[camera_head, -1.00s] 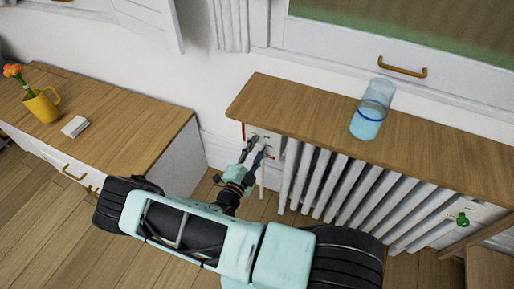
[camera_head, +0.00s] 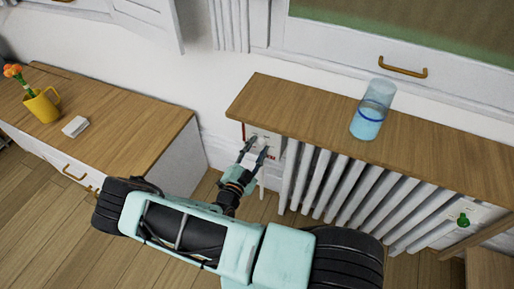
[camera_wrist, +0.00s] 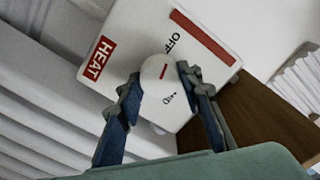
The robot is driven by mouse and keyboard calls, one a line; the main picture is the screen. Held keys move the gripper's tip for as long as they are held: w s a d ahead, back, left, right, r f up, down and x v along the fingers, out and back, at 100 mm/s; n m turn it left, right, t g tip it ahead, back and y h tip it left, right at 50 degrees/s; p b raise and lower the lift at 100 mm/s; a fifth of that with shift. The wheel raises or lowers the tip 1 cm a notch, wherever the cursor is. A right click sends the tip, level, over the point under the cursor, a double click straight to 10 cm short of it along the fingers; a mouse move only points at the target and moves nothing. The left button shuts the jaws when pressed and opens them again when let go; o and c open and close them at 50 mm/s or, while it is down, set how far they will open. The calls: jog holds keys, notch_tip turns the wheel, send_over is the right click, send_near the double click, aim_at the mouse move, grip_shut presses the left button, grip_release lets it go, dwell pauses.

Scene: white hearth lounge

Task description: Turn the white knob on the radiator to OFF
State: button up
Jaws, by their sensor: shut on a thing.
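The white knob (camera_wrist: 160,88) sits on a white plate (camera_wrist: 128,28) in the wrist view. The plate carries a red HEAT label (camera_wrist: 97,58) on the left and black OFF lettering (camera_wrist: 175,43) above the knob, beside a red bar. The red mark lies on the side of the knob towards OFF. My gripper (camera_wrist: 159,78) is shut on the knob, one finger at each side. In the head view my gripper (camera_head: 257,151) reaches the plate at the radiator's left end.
The white radiator (camera_head: 345,196) stands under a wooden shelf (camera_head: 300,107) bearing a glass of bluish liquid (camera_head: 370,112). A green knob (camera_head: 463,220) is at its right end. A wooden-topped cabinet (camera_head: 130,130) with a yellow mug (camera_head: 42,107) stands left, across a floor gap.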

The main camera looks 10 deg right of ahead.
jog(key=o, duration=1.2)
jog(key=shift+c, duration=0.2)
jog(key=v, duration=0.7)
jog(key=shift+s, duration=0.2)
jog(key=shift+a, duration=0.15)
